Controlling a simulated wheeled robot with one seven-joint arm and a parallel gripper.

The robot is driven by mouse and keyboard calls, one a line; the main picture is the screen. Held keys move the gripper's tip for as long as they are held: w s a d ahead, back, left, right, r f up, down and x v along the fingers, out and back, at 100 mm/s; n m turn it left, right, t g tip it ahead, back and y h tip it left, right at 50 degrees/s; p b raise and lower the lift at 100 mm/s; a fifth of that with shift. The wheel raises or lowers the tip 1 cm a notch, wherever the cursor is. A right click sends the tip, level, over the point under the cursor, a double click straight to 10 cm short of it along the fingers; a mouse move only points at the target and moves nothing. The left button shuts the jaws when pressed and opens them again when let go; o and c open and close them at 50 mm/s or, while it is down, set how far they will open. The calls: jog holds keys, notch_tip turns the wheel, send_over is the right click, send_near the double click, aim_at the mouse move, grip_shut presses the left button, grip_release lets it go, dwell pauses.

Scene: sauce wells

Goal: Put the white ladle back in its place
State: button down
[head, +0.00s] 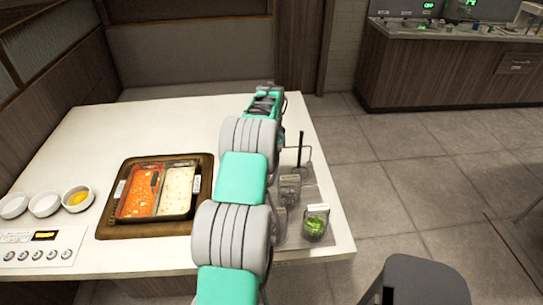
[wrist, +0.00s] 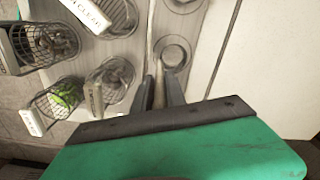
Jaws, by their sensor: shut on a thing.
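My gripper (wrist: 159,92) is shut on a thin, pale upright piece (wrist: 159,84) in the wrist view, apparently the handle of the white ladle. The ladle's lower end is hidden by the fingers and gripper body. Just beyond the fingertips is a round recess (wrist: 174,52) in a grey holder plate. I cannot tell whether the ladle touches it. The sauce tray there has a red sauce well (head: 138,191) and a white sauce well (head: 177,190).
Wire baskets with labels, one with green contents (head: 316,224), stand at the counter's right side near a dark upright post (head: 301,147). Small bowls (head: 77,198) and a control panel (head: 40,250) are at left. The white counter (head: 150,120) behind the tray is clear.

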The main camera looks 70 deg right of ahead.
jog(key=c, duration=1.3)
grip_release()
jog(key=shift+o, duration=0.5)
jog(key=o, duration=0.7)
jog(key=shift+r+p, duration=3.2)
jog(key=shift+r, duration=2.35)
jog(key=shift+f, duration=0.1)
